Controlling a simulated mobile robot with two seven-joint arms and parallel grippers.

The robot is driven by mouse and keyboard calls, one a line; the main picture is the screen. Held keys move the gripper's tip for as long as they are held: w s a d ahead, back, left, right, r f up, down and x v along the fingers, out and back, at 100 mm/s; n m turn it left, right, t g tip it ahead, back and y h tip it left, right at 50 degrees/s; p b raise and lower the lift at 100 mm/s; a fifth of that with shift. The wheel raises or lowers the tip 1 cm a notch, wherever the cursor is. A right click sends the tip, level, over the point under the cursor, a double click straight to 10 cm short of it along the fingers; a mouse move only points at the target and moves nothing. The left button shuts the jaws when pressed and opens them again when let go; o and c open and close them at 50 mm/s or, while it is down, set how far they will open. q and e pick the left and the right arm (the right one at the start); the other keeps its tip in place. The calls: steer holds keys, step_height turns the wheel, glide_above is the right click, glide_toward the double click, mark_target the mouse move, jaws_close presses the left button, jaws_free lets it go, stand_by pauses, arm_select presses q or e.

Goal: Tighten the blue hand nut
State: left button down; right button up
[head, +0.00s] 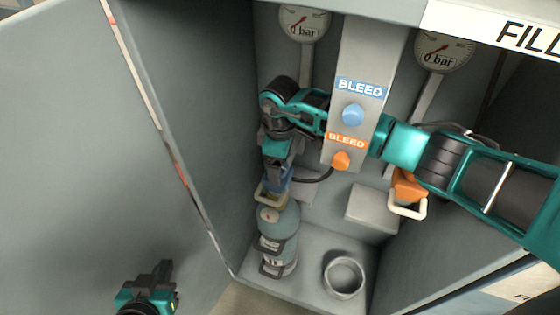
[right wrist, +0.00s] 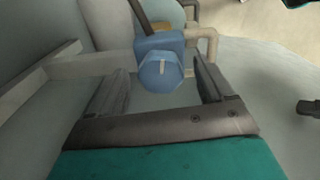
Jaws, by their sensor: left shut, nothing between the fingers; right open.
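The blue hand nut (right wrist: 160,72) is a faceted knob with a pale line on its face, on a blue block (right wrist: 158,41) in the right wrist view. My right gripper (right wrist: 160,88) is open, with one finger on each side of the nut and a visible gap to each. In the head view my right gripper (head: 276,163) points down above the grey-blue cylinder (head: 278,222) and mostly hides the nut. My left gripper (head: 164,270) is shut and empty at the lower left, away from the nut.
An orange connector (head: 405,184) with a pale handle hangs at the right. The post carries a blue bleed knob (head: 352,114) and an orange bleed knob (head: 342,159). An empty ring holder (head: 344,276) stands beside the cylinder. Cabinet walls (head: 205,120) close in on both sides.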

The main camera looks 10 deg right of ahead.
steer(key=shift+f, duration=0.1)
steer(key=c, duration=1)
steer(key=shift+c, duration=0.2)
